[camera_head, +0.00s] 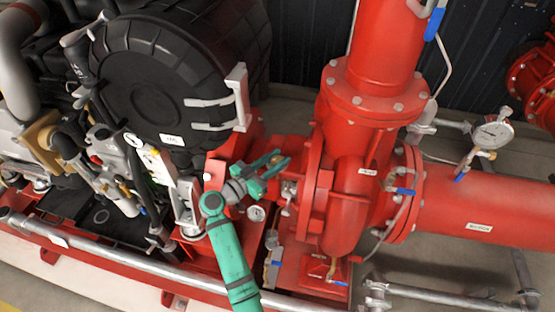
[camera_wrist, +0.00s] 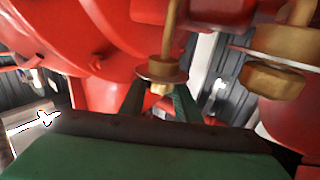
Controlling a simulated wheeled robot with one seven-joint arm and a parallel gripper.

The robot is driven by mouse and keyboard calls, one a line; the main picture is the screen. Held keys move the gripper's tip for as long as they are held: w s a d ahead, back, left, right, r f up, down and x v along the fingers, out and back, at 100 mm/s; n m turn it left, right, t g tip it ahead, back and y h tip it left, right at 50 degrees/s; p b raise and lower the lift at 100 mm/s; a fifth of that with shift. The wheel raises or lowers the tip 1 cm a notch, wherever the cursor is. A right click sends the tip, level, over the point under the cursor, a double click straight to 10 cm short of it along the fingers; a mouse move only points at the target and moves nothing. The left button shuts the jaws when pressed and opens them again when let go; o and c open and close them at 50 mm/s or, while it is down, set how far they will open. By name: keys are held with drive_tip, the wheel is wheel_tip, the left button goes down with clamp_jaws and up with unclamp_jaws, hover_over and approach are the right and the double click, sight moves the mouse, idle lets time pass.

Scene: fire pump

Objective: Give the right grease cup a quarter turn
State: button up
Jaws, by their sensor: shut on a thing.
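In the wrist view a brass fitting with a round flange, seemingly a grease cup (camera_wrist: 162,73), sits between the fingertips of my gripper (camera_wrist: 160,99). The green fingers are closed on its lower end. A larger brass hex fitting (camera_wrist: 272,77) is to the right in the wrist view, apart from the fingers. I cannot tell from the pictures which of these is the right grease cup. In the head view my gripper (camera_head: 270,168) reaches in between the black engine housing and the red pump; the cup there is hidden or too small to make out.
The red pump casing (camera_head: 348,205) stands close to the right of my gripper. The black round housing (camera_head: 155,85) is on the left, with a light metal bracket (camera_head: 240,97) near my arm. A grey rail (camera_head: 130,262) runs along the front.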

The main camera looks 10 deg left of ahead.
drive_tip(key=shift+f+m+g+h, duration=0.1)
drive_tip(key=shift+m+g+h, duration=0.5)
drive_tip(key=shift+h, duration=0.3)
drive_tip(key=o, duration=1)
drive_tip(key=shift+o, duration=0.2)
drive_tip(key=shift+s, duration=0.1)
wheel_tip(320, 180, up, 3)
drive_tip(key=shift+f, duration=0.1)
drive_tip(key=s+d+r, duration=0.2)
drive_tip(key=s+r, duration=0.8)
drive_tip(key=s, duration=0.3)
drive_tip(key=shift+s+d+r, duration=0.15)
drive_tip(key=shift+s+d, duration=0.2)
drive_tip(key=shift+d, duration=0.05)
